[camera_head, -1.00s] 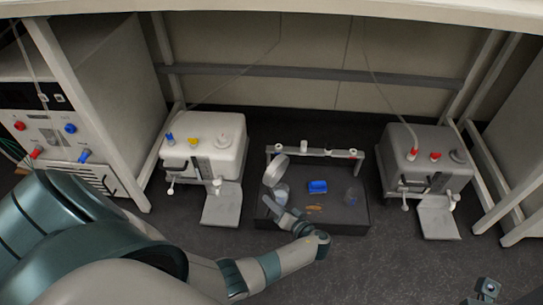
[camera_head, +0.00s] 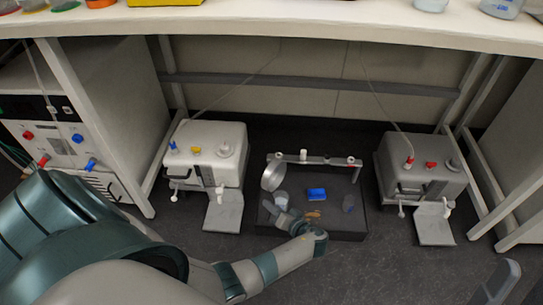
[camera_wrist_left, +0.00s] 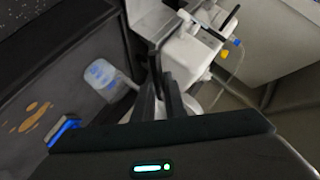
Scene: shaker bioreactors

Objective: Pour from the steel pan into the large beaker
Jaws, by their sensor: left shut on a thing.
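The steel pan (camera_head: 272,176) is tipped steeply on edge above the left part of a dark low tray (camera_head: 335,222). The large beaker (camera_head: 281,198), clear, stands in the tray just below the pan. It also shows in the left wrist view, with blue markings (camera_wrist_left: 106,76). My left gripper (camera_head: 284,216) is shut on the pan's handle, in front of the beaker; the grip itself is small and partly hidden. Its fingers show in the left wrist view (camera_wrist_left: 165,95). What is in the pan cannot be made out. Part of my right gripper (camera_head: 502,280) shows at the lower right; its jaws are unclear.
A blue block (camera_head: 317,194), a brownish patch (camera_head: 313,214) and a smaller clear vessel (camera_head: 348,204) are in the tray. A rail (camera_head: 315,160) runs along its back. A white machine (camera_head: 208,152) stands left, a grey one (camera_head: 423,165) right. A bench top (camera_head: 300,24) overhangs behind.

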